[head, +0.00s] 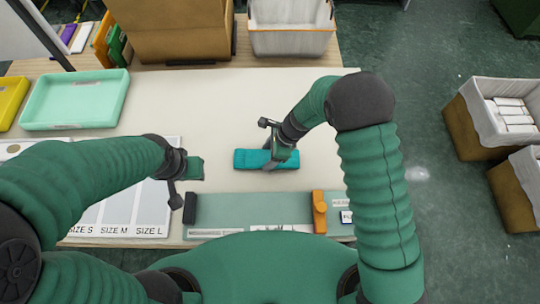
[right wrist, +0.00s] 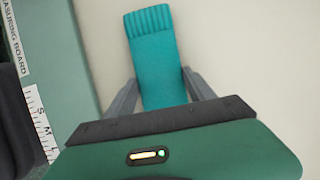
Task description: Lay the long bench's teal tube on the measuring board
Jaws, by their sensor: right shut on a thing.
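The teal tube (head: 249,158) lies crosswise on or just above the pale bench top, behind the measuring board; I cannot tell if it is lifted. My right gripper (head: 276,157) is shut on it from above. In the right wrist view the ribbed end of the tube (right wrist: 150,35) sticks out beyond the two fingers. The measuring board (head: 250,207) is a flat grey-green strip at the front edge, with a dark block at its left end and an orange slider (head: 319,208) at its right. My left gripper (head: 178,187) is over the size sheet; its fingers are unclear.
A mint tray (head: 75,100) stands at the back left, next to a yellow tray (head: 10,98). The size sheet (head: 120,208) lies left of the board. A white lined bin (head: 290,35) stands at the back. The bench top around the tube is clear.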

